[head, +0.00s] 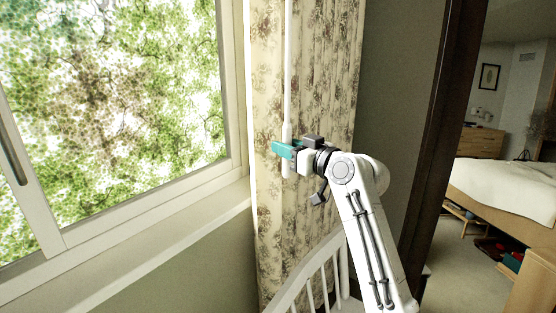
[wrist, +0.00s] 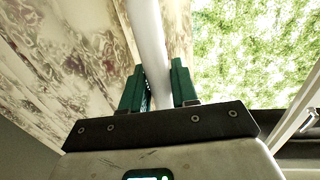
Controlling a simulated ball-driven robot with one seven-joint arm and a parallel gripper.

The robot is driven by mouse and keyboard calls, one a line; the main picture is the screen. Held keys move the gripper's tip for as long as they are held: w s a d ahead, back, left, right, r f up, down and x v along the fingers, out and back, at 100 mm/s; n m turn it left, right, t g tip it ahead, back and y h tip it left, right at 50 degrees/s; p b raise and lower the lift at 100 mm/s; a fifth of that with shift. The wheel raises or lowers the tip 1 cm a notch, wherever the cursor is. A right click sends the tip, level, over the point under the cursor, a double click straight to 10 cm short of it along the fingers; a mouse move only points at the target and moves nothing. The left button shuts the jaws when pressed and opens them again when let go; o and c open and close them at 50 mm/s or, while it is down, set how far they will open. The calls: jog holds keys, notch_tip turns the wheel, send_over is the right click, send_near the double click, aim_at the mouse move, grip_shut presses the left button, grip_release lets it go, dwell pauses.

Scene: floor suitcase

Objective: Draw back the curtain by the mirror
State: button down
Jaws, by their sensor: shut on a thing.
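The curtain (head: 330,75) is cream with a brown floral print. It hangs in folds, bunched at the right side of the window, and fills the left of the wrist view (wrist: 60,60). A long white wand (head: 288,60) hangs upright in front of it. My gripper (head: 280,149) is at the wand's thicker lower part, in front of the curtain. In the wrist view the two green fingers (wrist: 158,88) are shut on the white wand (wrist: 150,45), one on each side. No mirror can be made out in either view.
The window (head: 110,100) with its sill (head: 150,245) is to the left, uncovered. A white slatted railing (head: 315,280) stands below the curtain, close to my arm. A dark door frame (head: 435,140) at the right opens to a room with a bed (head: 505,190).

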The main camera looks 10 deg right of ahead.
jog(key=shift+w+d, duration=0.25)
jog(key=shift+d, duration=0.05)
jog(key=c, duration=1)
grip_release()
jog(key=v, duration=1)
jog(key=shift+s+d, duration=0.2)
jog(key=shift+s, duration=0.1)
